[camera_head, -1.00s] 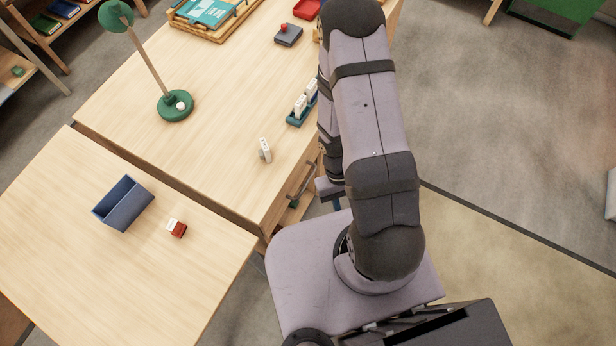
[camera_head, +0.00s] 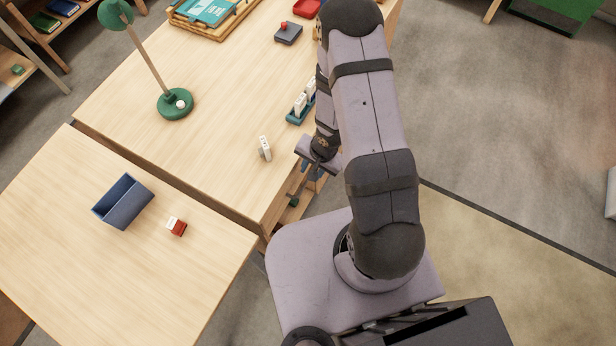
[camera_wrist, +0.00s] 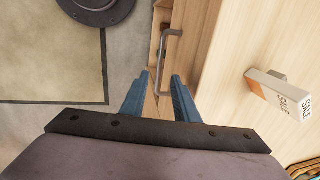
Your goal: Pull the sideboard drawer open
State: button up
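The sideboard (camera_head: 215,160) is the pale wood unit with the lamp on top; its drawer side faces my base. The metal bar handle (camera_wrist: 163,62) shows in the wrist view on the wooden front, its lower end lying between my fingertips. In the head view the handle is largely hidden by my arm. My gripper (camera_wrist: 158,82) has two blue fingers, spread apart with a gap between them. It also shows in the head view (camera_head: 313,172), beside the sideboard's front edge. I cannot tell whether the fingers touch the handle.
A white tag-like block (camera_head: 265,148) stands on the sideboard near its front edge; a blue rack (camera_head: 300,108) with white pieces is behind it. A green lamp (camera_head: 175,104) stands farther left. A lower table holds a blue bin (camera_head: 123,203) and a red-and-white block (camera_head: 176,227).

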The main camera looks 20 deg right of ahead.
notch_tip(320, 180, down, 7)
jog(key=shift+w+a, duration=0.45)
dwell(0.3)
grip_shut()
